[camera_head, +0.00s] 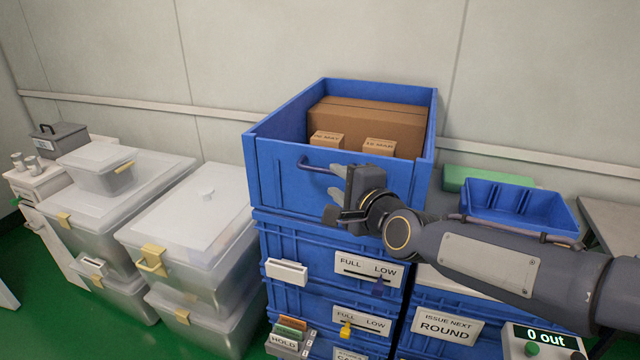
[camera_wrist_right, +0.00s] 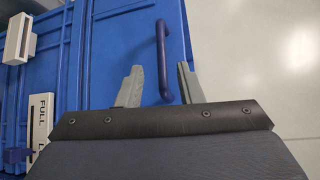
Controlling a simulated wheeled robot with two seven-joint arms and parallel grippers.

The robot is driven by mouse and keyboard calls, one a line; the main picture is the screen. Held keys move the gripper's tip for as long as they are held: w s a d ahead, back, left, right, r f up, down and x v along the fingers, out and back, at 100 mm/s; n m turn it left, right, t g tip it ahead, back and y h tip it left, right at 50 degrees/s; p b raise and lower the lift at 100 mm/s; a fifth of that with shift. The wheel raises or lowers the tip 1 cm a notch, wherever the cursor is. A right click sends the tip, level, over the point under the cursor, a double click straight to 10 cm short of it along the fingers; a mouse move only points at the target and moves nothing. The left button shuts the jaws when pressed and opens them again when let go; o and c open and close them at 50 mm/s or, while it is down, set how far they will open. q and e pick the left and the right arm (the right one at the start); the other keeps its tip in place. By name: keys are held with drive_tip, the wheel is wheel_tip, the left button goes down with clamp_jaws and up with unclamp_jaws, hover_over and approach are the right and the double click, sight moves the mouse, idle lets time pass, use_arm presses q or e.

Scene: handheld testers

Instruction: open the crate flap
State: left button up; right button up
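The top blue crate (camera_head: 400,98) is open at the top, and its front flap (camera_head: 275,180) is upright and closed. A dark blue bar handle (camera_head: 313,165) is fixed on the flap and also shows in the right wrist view (camera_wrist_right: 162,50). My right gripper (camera_head: 335,180) is at the flap's front, by the handle's right end. In the right wrist view its two grey fingers (camera_wrist_right: 160,72) are apart, with the handle's near end appearing between them. A gap shows on both sides, so the handle is not clamped. My left gripper is not in view.
Cardboard boxes (camera_head: 370,115) lie inside the crate. More blue crates with FULL/LOW labels (camera_head: 368,268) are stacked below. Clear lidded bins (camera_head: 190,215) stand at left. A blue divided tray (camera_head: 520,205) and a counter reading "0 out" (camera_head: 545,340) are at right, near my right arm.

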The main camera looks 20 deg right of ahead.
sight(324, 172)
drive_tip(key=x, duration=0.7)
drive_tip(key=shift+r+p, duration=0.15)
drive_tip(key=shift+p, duration=0.25)
clamp_jaws()
